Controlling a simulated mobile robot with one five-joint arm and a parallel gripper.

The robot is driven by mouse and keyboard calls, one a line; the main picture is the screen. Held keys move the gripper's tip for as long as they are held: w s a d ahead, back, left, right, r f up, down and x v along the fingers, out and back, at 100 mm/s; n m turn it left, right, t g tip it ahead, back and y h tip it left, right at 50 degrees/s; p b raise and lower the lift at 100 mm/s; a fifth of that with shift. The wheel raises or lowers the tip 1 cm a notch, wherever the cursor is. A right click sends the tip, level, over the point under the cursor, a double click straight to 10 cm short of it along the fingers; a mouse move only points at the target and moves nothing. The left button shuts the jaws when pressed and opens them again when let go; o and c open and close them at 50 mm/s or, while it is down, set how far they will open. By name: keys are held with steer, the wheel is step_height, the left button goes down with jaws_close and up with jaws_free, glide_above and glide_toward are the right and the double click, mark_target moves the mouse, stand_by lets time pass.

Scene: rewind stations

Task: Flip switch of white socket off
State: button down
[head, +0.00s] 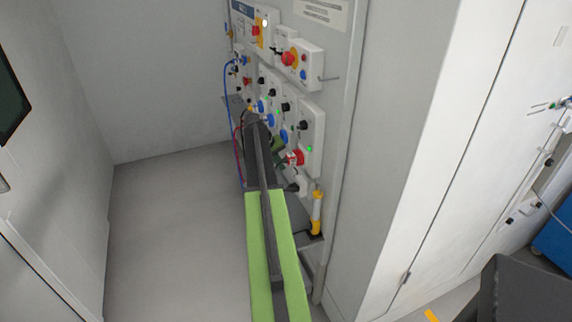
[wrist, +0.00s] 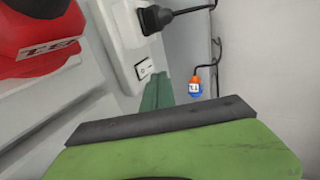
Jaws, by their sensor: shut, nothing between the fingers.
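The white socket (wrist: 128,43) shows in the upper middle of the wrist view, with a black plug (wrist: 156,18) in it. Its small white rocker switch (wrist: 144,69) sits in a dark frame close to the plug. My gripper (wrist: 157,88) is shut and empty, its dark green tip just below the switch in the picture. I cannot tell whether it touches the socket. In the head view, the white socket (head: 302,184) is low on the panel, partly hidden by my arm, and the switch cannot be made out.
A large red part (wrist: 38,38) with a label is close on the left in the wrist view. The panel holds several knobs and a red switch (head: 296,157) above the socket. A yellow-and-white cylinder (head: 316,212) stands right of it. The floor (head: 180,230) left of my arm is clear.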

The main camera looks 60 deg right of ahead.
step_height(320, 180, up, 8)
steer(key=a+p, duration=0.1)
steer(key=p, duration=0.5)
steer(key=shift+w+r, duration=0.25)
steer(key=shift+w, duration=0.2)
steer(key=shift+a, duration=0.1)
